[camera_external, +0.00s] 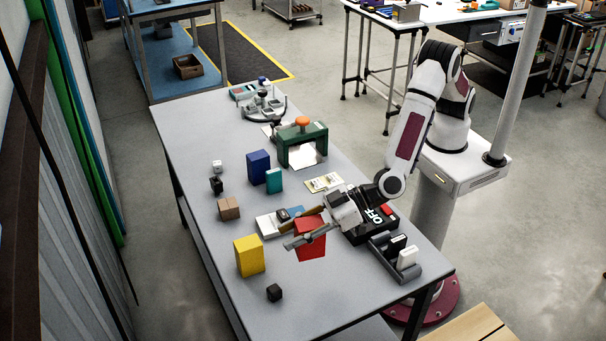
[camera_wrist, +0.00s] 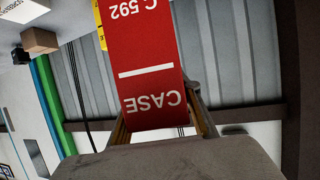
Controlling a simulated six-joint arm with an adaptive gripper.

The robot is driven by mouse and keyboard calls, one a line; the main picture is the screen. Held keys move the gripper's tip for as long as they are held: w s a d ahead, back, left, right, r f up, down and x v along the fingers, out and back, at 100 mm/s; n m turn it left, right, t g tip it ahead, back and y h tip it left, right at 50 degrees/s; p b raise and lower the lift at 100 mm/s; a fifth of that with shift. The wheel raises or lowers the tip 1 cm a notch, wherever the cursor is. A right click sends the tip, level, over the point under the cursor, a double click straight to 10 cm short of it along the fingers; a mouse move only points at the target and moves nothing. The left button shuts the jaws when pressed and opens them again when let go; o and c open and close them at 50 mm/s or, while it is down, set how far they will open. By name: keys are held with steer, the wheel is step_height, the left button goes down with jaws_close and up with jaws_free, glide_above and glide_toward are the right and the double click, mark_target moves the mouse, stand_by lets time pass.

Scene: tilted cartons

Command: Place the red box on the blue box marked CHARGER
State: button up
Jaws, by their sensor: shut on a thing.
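The red box (camera_external: 312,246) is held off the table between the fingers of my gripper (camera_external: 297,229), near the front middle of the table. In the wrist view the red box (camera_wrist: 150,60) fills the upper middle, with upside-down white lettering CASE and C 592. The fingers of my gripper (camera_wrist: 162,127) show on both sides of its lower end. A dark blue box (camera_external: 258,167) stands upright farther back on the table, to the left of the red box. Its marking cannot be read from here, so I cannot tell whether it says CHARGER.
A teal box (camera_external: 274,181) stands close beside the dark blue box. A green frame (camera_external: 302,145) is behind them. A yellow box (camera_external: 249,256), a brown box (camera_external: 229,208) and small black cubes stand at left. A grey rack (camera_external: 398,263) and black OFF box (camera_external: 358,234) lie right.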

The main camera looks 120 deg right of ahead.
steer(key=w+d+r+m+g+h, duration=0.1)
steer(key=d+r+m+h, duration=0.15)
steer(key=d, duration=1.15)
steer(key=w+d+r+m+g+h, duration=0.15)
steer(key=d+r, duration=0.25)
steer(key=d, duration=1)
steer(key=s+d+r+m+h, duration=0.1)
steer(key=s+d, duration=0.1)
steer(key=d, duration=0.5)
steer(key=s+d+r+m+h, duration=0.1)
steer(key=s+d, duration=0.2)
steer(key=d, duration=0.4)
steer(key=s+d+r+g+h, duration=0.1)
steer(key=s+d, duration=0.2)
steer(key=d, duration=0.4)
steer(key=shift+s+d+r+m, duration=0.15)
steer(key=shift+s+d+m, duration=0.1)
steer(key=shift+m, duration=0.15)
steer(key=shift+a, duration=0.1)
step_height(320, 180, down, 6)
steer(key=shift+f, duration=2)
